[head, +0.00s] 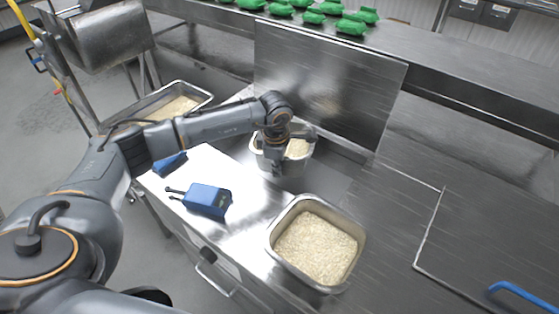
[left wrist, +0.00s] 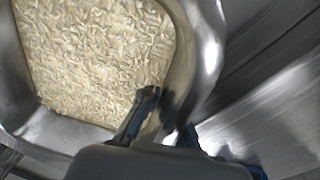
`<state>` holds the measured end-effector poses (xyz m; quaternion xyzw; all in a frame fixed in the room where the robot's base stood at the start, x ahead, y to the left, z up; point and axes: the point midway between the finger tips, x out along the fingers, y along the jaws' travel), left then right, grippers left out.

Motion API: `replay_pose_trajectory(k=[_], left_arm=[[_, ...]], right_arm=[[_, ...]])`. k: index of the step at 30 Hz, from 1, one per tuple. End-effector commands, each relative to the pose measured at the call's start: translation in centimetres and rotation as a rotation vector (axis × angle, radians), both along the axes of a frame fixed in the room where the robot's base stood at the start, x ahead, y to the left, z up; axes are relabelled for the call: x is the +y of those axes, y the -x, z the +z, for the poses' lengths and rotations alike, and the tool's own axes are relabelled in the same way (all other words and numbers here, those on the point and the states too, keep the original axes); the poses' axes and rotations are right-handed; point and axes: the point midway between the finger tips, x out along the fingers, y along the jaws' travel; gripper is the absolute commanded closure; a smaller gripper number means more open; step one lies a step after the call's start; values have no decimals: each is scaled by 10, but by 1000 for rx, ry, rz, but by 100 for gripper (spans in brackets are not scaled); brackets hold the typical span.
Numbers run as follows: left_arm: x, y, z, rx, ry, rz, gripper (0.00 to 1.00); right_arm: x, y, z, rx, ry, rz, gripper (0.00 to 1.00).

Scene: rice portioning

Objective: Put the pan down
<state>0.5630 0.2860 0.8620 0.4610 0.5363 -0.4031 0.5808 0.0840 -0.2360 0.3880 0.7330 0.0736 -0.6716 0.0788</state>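A steel pan of rice (head: 301,171) is at the far side of the work area, in front of an upright steel panel; I cannot tell whether it touches the surface below. My left gripper (head: 276,163) is at its near-left rim. In the left wrist view, the fingers (left wrist: 168,114) straddle the rim of this pan (left wrist: 205,45), one inside by the rice and one outside, and look shut on it. A second steel pan of rice (head: 359,250) stands on the counter nearer to me. My right gripper is not in view.
A blue device (head: 208,199) lies on the bright counter left of the near pan. A larger rice tray (head: 203,94) is at the back left. The upright steel panel (head: 325,85) stands behind the held pan. Several green bundles (head: 352,25) lie on the shelf. The right counter has free room.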

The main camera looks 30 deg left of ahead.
Motion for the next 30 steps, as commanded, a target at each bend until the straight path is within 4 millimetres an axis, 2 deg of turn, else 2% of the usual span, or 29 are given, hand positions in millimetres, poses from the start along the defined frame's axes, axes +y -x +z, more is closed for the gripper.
replay_pose_trajectory(k=[11,18,29,30], left_arm=[[-1,-2,-27,-7,1,0,100],[-1,-2,-54,-7,1,0,100],[0,-3,-59,-9,2,0,100],[0,0,-61,-1,0,0,90]], right_arm=[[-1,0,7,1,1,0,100],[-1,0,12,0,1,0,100],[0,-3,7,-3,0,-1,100],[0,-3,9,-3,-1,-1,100]])
